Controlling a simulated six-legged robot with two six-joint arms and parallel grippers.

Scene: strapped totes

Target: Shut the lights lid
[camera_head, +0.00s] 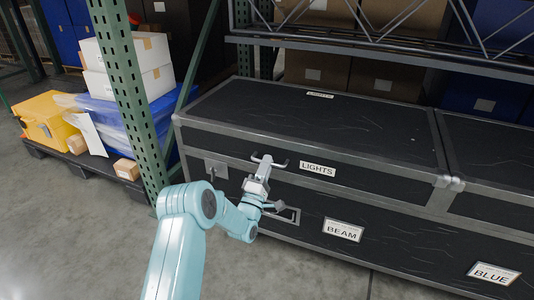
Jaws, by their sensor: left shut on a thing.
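The lights lid (330,128) is the black, metal-edged top of a long case, with one LIGHTS label on top and another (318,169) on its front. It lies flat or nearly flat over the case body (400,237); I cannot tell whether a thin gap stays at the seam. My left gripper (268,163) is at the lid's front, left of the front LIGHTS label. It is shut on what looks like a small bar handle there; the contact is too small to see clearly. My right gripper is not in view.
A green rack post (122,85) stands left of the case. Beyond it, a pallet (85,160) holds a yellow bin (45,120), white boxes (135,65) and a blue tote. A steel shelf (400,55) runs behind the case. The grey floor (80,230) in front is clear.

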